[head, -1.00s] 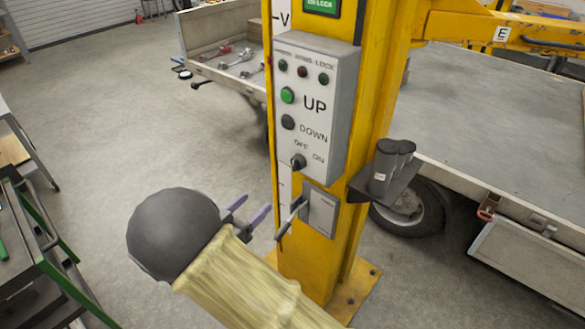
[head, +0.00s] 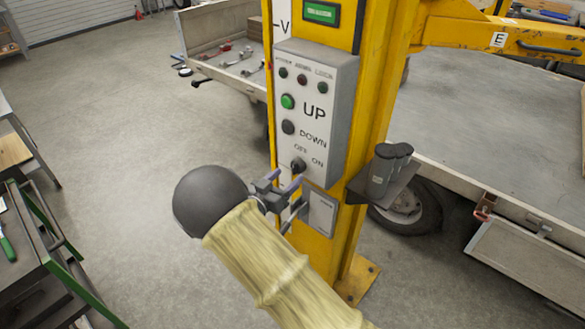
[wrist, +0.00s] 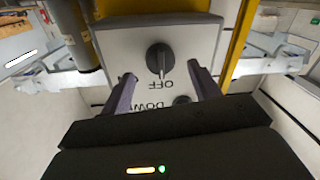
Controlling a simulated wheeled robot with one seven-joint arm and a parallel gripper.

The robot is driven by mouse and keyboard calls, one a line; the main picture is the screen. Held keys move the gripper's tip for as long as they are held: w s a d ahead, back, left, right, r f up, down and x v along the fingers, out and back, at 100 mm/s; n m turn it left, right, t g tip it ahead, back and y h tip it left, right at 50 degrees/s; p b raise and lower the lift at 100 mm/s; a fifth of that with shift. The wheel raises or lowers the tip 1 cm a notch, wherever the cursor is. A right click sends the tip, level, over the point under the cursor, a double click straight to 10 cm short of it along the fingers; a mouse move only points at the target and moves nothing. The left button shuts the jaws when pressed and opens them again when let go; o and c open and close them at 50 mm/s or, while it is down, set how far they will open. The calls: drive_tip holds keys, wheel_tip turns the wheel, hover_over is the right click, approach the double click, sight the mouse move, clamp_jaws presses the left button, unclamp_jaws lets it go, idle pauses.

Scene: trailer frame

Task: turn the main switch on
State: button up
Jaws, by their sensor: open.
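The dark rotary OFF/ON switch (head: 298,164) sits low on the grey control box (head: 318,75), on a yellow column. In the wrist view the same knob (wrist: 159,58) appears upside down, its pointer toward the OFF lettering. My gripper (head: 288,178) is in front of the column, just below the knob. Its two purple fingers are apart and empty; in the wrist view (wrist: 162,78) the knob lies between and beyond their tips, with no visible contact. The ON lettering is not seen in the wrist view.
A smaller grey box (head: 320,214) is mounted below the control box; its lever is mostly hidden by my gripper. A black holder (head: 385,185) juts out at the column's right. A green UP button (head: 288,102) and a black DOWN button (head: 288,127) sit above the switch.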

sight(294, 171)
drive_tip(key=shift+p+x, duration=0.35)
drive_tip(key=shift+x, duration=1.55)
drive_tip(key=c, duration=1)
